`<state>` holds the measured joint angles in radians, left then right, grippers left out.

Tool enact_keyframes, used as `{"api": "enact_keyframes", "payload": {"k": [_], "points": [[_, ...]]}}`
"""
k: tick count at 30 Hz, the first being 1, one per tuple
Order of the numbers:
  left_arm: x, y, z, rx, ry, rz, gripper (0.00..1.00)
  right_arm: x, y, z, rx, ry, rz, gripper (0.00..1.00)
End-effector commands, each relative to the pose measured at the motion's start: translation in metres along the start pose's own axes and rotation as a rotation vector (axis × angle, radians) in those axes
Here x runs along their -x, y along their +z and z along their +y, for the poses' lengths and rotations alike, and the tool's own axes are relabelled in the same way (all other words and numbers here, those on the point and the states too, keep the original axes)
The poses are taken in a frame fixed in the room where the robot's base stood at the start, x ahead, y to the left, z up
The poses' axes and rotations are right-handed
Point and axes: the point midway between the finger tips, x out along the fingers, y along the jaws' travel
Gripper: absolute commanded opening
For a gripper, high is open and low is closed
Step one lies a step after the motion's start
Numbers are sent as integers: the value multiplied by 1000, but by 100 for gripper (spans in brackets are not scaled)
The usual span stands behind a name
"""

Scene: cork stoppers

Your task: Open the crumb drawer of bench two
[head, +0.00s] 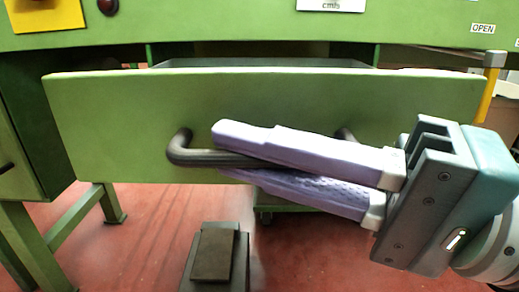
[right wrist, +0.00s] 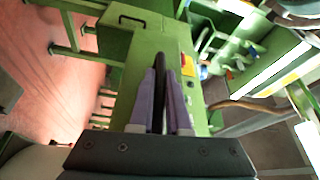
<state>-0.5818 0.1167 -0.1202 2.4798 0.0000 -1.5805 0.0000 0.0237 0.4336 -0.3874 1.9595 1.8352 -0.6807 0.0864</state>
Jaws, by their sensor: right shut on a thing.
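The crumb drawer has a wide green front (head: 110,115) across the middle of the head view. It stands out from the bench, with a strip of its grey inside (head: 265,62) showing behind its top edge. Its dark bar handle (head: 182,150) is partly hidden by my right gripper (head: 230,155). The gripper's purple fingers come in from the right, one above and one below the bar, and are shut on it. In the right wrist view the dark bar (right wrist: 160,90) lies between the fingers (right wrist: 161,78). My left gripper is not in view.
The green bench panel (head: 220,25) with a red button (head: 108,6) runs above the drawer. A green cabinet (head: 25,140) stands at left, and a yellow post (head: 490,85) at right. Red floor (head: 140,240) shows below.

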Motion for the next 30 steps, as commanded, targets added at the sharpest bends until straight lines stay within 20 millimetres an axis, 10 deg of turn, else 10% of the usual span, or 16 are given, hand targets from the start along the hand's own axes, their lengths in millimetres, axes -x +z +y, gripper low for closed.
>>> {"api": "enact_keyframes", "payload": {"k": [15,16,23,30], "points": [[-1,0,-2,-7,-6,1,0,0,1,1,-2,3,-4,0],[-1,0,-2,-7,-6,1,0,0,1,1,-2,3,-4,17],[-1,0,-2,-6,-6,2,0,0,1,1,-1,2,-2,43],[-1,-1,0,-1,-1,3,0,0,0,1,-1,2,-1,45]]}}
